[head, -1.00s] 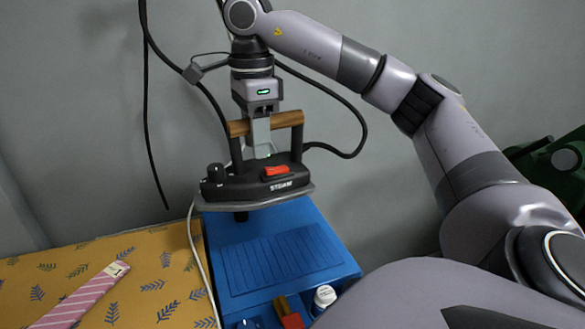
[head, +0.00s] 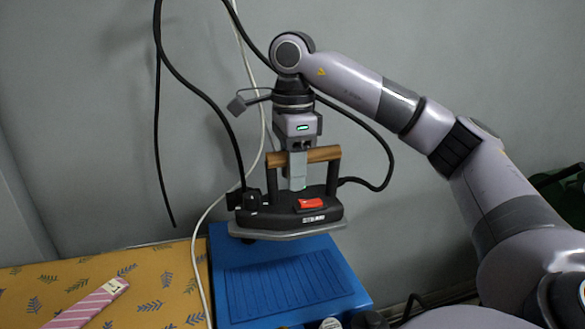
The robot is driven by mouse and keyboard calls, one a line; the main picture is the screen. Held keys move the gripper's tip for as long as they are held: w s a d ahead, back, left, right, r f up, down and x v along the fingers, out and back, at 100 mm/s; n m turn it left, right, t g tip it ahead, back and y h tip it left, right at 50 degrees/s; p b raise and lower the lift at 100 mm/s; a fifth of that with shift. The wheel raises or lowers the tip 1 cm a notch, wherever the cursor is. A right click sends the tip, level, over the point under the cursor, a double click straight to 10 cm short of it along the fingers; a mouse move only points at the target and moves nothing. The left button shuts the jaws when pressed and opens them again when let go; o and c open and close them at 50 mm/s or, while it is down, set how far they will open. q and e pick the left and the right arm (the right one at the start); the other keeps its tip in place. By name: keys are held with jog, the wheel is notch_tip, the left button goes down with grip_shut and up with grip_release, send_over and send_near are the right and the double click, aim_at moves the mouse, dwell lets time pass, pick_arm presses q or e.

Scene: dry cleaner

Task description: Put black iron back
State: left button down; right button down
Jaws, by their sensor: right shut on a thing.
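The black iron (head: 285,212) has a wooden handle, a red switch and a grey soleplate. My right gripper (head: 298,172) is shut on its handle from above. The iron is upright and roughly level over the back part of the blue stand (head: 290,277), which has a ribbed top. Whether the soleplate touches the stand cannot be told.
A yellow leaf-patterned board (head: 160,290) lies to the left with a pink striped item (head: 92,305) on it. A white cord (head: 199,235) and black cables (head: 157,130) hang near the iron. A grey wall is behind.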

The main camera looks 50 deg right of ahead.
aim_at(293, 200)
notch_tip(293, 200, down, 4)
jog(key=shift+f+b, duration=0.15)
jog(key=shift+b, duration=0.85)
notch_tip(293, 200, down, 5)
jog(key=shift+f+p, duration=0.35)
jog(key=shift+f, duration=2.55)
jog(key=c, duration=1)
grip_release()
jog(key=shift+f, duration=0.35)
jog(key=shift+o, duration=1.2)
jog(key=shift+s, duration=0.1)
jog(key=shift+r, duration=0.1)
